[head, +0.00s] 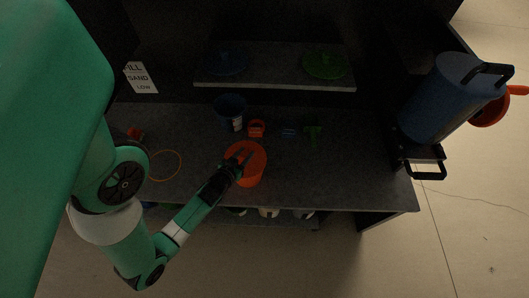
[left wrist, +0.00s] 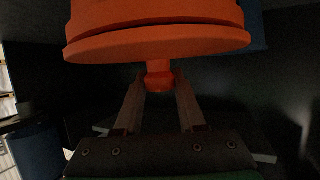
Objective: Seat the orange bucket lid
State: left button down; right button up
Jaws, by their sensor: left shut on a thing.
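The orange lid (left wrist: 160,44) fills the top of the left wrist view, with its round knob (left wrist: 160,80) pointing toward my left gripper (left wrist: 160,92). The gripper's two fingers are shut on the knob. In the head view my left gripper (head: 243,155) is over the orange bucket (head: 249,180), near the bench's front edge. More orange shows just beyond the lid's rim in the wrist view. I cannot tell whether the lid is fully down on the bucket or slightly above it. My right gripper is not in view.
A blue bucket (head: 230,112) and a small orange item (head: 257,128) stand behind on the dark bench (head: 335,180). Green (head: 325,64) and blue (head: 229,61) lids lie on the shelf. An orange ring (head: 165,166) lies left. A blue drum (head: 445,100) stands right.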

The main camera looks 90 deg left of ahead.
pick_arm(q)
jog(key=shift+f, duration=0.2)
jog(key=shift+c, duration=2.1)
grip_release()
jog(key=shift+o, duration=0.2)
jog(key=shift+o, duration=1.4)
